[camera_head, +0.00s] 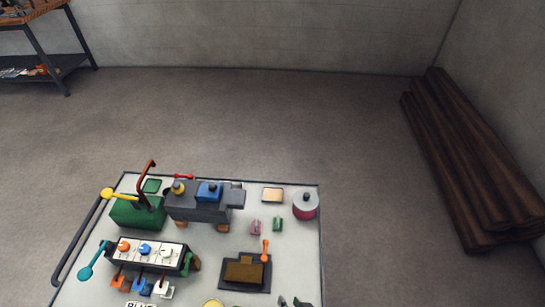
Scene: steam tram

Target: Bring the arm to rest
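My gripper and arm are not in view. A white-topped table (220,262) with a dark rim stands at the bottom of the picture, cut off by the lower edge. On it is a small model of a steam tram, with a green block (137,212) at left and a dark grey body (200,204) beside it. The grey body carries a blue block (209,191) on top. A dark brown curved lever (146,184) rises from the green block, and a yellow-ended lever (108,194) points left.
A box with white panels (146,250) and coloured knobs is on the table. A red and grey cylinder (305,206) and a brown part in a dark tray (245,270) are at right. Brown planks (470,160) lie by the right wall; a shelf (50,62) is far left. The floor between is clear.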

